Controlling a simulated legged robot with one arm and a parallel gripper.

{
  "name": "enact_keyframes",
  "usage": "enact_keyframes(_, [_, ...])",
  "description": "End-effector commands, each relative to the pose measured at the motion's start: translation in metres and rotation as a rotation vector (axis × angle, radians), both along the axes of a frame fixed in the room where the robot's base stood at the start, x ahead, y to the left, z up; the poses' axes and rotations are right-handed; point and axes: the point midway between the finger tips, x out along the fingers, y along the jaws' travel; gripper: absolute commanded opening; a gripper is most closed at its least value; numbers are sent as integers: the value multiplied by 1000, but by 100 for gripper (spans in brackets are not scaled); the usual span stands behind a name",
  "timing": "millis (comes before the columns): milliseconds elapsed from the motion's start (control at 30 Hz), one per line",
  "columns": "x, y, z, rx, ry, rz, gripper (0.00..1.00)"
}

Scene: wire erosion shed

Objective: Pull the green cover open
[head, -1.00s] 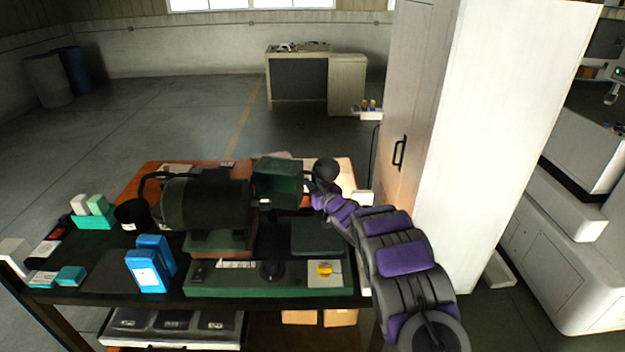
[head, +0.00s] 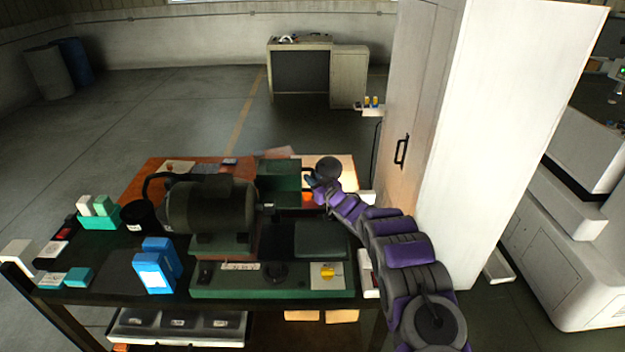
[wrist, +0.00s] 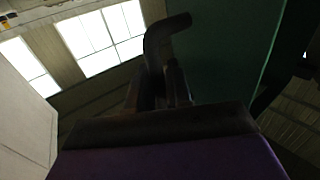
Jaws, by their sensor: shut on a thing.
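The green cover (head: 280,174) is a dark green box-like part at the right end of a dark motor-like machine (head: 210,205) on the bench. In the wrist view its dark green face (wrist: 232,50) fills the upper right. A dark bent handle (wrist: 165,38) stands in front of that face. My gripper (head: 312,180) is at the right side of the cover. In the wrist view my gripper (wrist: 163,88) is shut on the lower part of the handle. The exact contact is dark and partly hidden.
A green base panel (head: 270,281) with a yellow knob (head: 327,271) lies in front. Blue boxes (head: 153,272) and teal blocks (head: 98,216) stand at left. A tall white cabinet (head: 500,140) rises close on the right of my arm. Open floor lies behind the bench.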

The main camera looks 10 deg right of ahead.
Motion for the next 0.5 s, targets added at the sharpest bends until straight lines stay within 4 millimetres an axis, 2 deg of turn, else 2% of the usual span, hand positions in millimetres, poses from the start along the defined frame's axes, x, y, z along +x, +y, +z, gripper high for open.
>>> enact_keyframes(200, [0,-2,1,3,-1,-4,0])
enact_keyframes(233, [0,-2,1,3,-1,-4,22])
enact_keyframes(367, [0,-2,1,1,-1,-3,35])
enact_keyframes(500, [0,-1,0,1,-1,-2,35])
